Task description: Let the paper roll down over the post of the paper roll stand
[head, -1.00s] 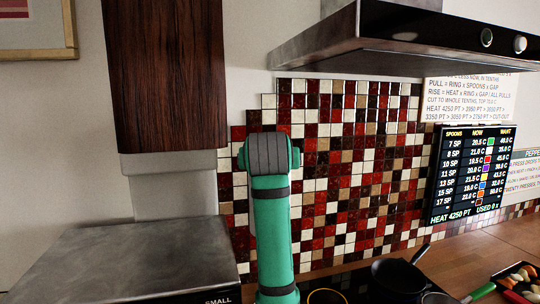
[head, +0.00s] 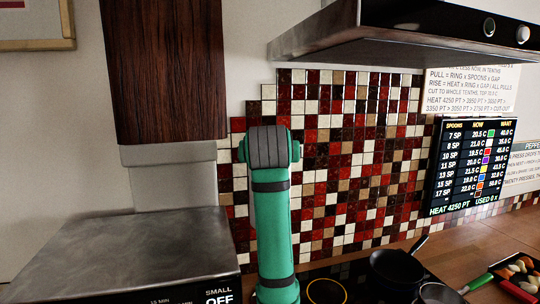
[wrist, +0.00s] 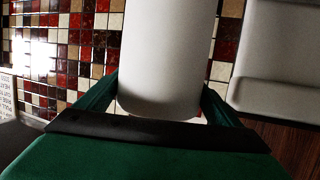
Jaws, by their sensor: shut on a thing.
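In the wrist view, a plain white paper roll (wrist: 165,55) stands out between the two green fingers of my gripper (wrist: 158,98). The gripper is shut on the roll, with one finger on either side of it. The roll's near end is rounded and its far end runs out of the top of the picture. The paper roll stand and its post show in neither view. In the head view only my green arm shows; the gripper and the roll are out of sight.
A metal-topped oven (head: 120,250) stands at the left under a dark wooden cabinet (head: 165,75). A range hood (head: 400,35) overhangs the hob, where a black pan (head: 395,267) sits. A tray of food (head: 520,270) and a display panel (head: 475,168) are at the right.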

